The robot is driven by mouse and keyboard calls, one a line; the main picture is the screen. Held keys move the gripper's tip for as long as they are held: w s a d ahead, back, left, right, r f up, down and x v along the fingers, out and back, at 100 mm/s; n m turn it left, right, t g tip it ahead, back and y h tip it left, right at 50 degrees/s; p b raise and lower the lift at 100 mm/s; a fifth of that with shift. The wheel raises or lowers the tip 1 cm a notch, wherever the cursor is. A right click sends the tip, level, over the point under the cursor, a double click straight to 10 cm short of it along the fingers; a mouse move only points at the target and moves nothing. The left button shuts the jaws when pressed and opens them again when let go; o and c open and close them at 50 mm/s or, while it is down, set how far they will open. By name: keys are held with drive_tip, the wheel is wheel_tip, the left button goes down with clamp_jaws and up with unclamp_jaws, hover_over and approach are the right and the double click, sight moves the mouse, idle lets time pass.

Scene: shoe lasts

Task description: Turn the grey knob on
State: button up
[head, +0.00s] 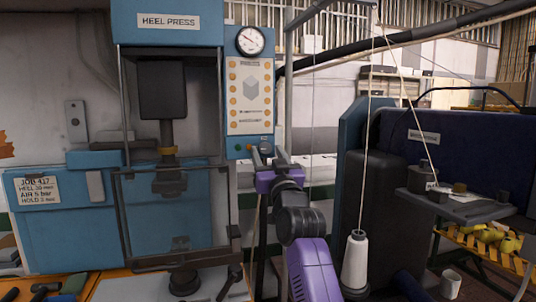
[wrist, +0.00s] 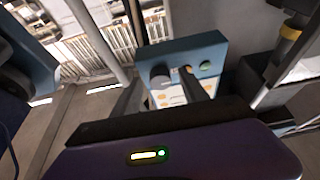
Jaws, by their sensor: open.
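The grey knob (wrist: 159,75) is a dark, short cylinder on the lower end of the heel press's blue control panel (wrist: 180,48) in the wrist view. My gripper (wrist: 163,80) is open, with one finger to each side of the knob in that picture. I cannot tell whether either finger touches it. A green button (wrist: 205,66) sits to the right of the knob, near the right finger. In the head view my gripper (head: 261,155) is at the bottom of the control panel (head: 234,146), where the fingers partly hide the knob area.
The blue heel press (head: 170,30) stands left of the panel, with a wire guard at its front. A round gauge (head: 250,40) tops the panel. A white thread cone (head: 355,262) and a dark blue machine (head: 430,130) stand to the right.

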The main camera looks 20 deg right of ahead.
clamp_jaws()
